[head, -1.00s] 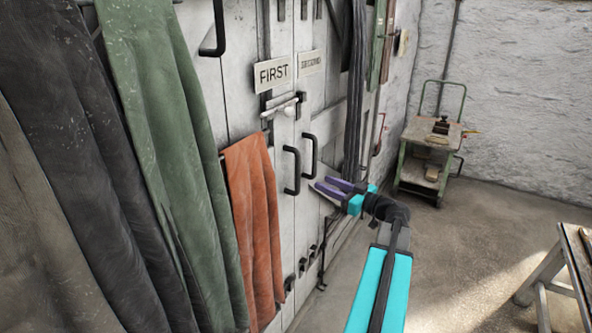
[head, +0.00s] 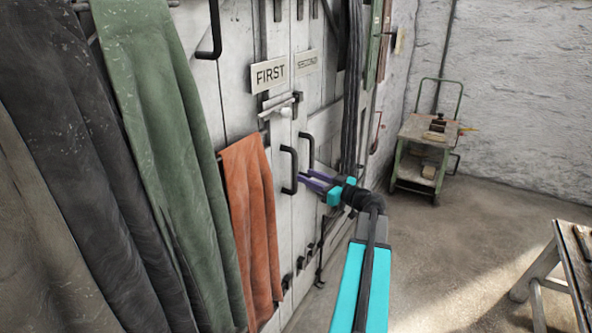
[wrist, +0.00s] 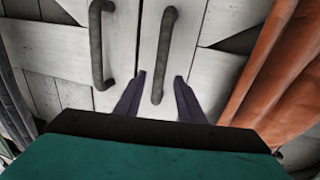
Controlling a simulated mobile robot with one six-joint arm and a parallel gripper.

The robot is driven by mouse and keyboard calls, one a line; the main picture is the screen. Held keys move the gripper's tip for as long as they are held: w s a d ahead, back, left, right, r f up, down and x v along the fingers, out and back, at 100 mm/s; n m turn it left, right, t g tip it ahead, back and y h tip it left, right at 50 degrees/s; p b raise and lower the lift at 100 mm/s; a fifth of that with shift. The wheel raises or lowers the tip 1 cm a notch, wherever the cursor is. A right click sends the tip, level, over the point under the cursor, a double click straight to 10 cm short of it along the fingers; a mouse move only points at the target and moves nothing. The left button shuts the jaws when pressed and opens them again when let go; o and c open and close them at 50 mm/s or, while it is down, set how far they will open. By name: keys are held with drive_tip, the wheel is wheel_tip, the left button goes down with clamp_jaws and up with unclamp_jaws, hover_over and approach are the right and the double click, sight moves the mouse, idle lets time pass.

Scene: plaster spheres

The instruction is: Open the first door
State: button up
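The first door (head: 241,121) carries a sign reading FIRST (head: 269,74) and a dark bar handle (head: 289,170). It looks closed. The second door (head: 324,95), with its own sign (head: 307,64) and handle (head: 306,150), adjoins it on the right. My gripper (head: 305,179) is open, its purple fingers pointing at the first door's handle. In the wrist view, that handle (wrist: 168,45) appears between the fingertips, and the second handle (wrist: 97,45) is to its left. I cannot tell whether the fingers touch the handle. A bolt with a pale knob (head: 287,112) sits below the sign.
An orange cloth (head: 250,225) hangs left of the handles, and it also shows in the wrist view (wrist: 270,65). Green (head: 165,130) and dark cloths hang nearer. A cart (head: 425,150) stands at the back, and a table (head: 570,262) at the right. The floor between is clear.

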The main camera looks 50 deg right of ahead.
sight(295, 187)
drive_tip(key=shift+w+a+p, duration=0.15)
drive_tip(key=shift+w+p, duration=0.4)
drive_tip(key=shift+w, duration=3)
clamp_jaws()
